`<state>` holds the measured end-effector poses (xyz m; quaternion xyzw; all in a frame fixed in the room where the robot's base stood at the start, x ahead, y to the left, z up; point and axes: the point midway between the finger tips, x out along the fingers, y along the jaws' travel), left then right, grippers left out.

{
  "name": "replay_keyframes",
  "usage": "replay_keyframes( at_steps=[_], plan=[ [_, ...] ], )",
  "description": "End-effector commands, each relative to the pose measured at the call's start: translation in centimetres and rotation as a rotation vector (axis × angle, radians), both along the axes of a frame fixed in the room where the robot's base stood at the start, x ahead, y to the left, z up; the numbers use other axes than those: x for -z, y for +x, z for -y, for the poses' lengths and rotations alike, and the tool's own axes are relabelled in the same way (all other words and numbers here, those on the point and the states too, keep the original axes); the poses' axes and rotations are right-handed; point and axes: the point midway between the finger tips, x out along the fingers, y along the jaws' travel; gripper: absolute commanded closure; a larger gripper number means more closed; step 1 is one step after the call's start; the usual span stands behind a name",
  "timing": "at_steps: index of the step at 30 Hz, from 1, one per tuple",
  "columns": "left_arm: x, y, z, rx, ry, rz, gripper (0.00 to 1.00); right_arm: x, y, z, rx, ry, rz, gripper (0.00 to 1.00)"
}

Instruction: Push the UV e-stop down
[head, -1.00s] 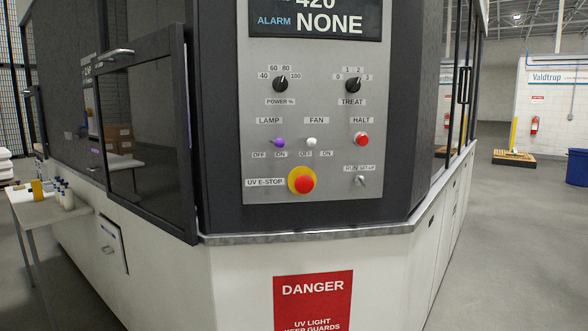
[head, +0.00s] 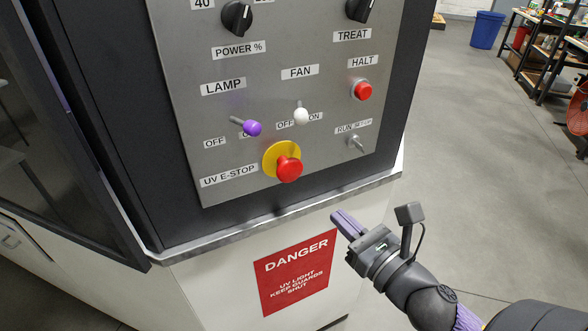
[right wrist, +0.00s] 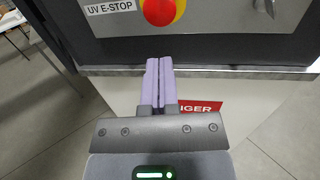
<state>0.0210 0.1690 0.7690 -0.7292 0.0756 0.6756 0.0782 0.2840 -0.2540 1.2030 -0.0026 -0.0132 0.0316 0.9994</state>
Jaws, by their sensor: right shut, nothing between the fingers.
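The UV e-stop (head: 289,168) is a red mushroom button on a yellow round plate, low on the grey control panel and right of its UV E-STOP label. It stands out from the panel. It also shows at the top of the right wrist view (right wrist: 159,9), cut by the frame edge. My right gripper (head: 337,216) is shut and empty, below and right of the button, in front of the cabinet's metal ledge and apart from the button. In the right wrist view its lilac fingers (right wrist: 159,66) lie together, pointing toward the panel below the button. My left gripper is not in view.
A metal ledge (head: 225,236) juts below the panel. Open floor lies right, with a blue bin (head: 487,30) beyond.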

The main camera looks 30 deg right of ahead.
Motion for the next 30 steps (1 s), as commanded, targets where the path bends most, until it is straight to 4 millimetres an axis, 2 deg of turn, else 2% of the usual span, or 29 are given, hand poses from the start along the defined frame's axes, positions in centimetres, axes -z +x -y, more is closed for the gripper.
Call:
replay_keyframes(
  at_steps=[9, 15, 20, 30],
  plan=[
    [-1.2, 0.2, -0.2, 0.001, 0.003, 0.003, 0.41, -0.4, 7.1, -0.4, 0.001, 0.003, 0.003, 1.00],
    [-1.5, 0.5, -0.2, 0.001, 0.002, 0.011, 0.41, -0.3, 10.2, -0.6, 0.002, 0.004, 0.000, 1.00],
    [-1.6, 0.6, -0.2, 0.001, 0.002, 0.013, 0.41, -0.3, 11.2, -0.7, 0.002, 0.004, -0.001, 1.00],
    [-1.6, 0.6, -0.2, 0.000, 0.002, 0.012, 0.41, -0.3, 11.5, -0.7, 0.001, 0.005, 0.000, 1.00]
  ],
)
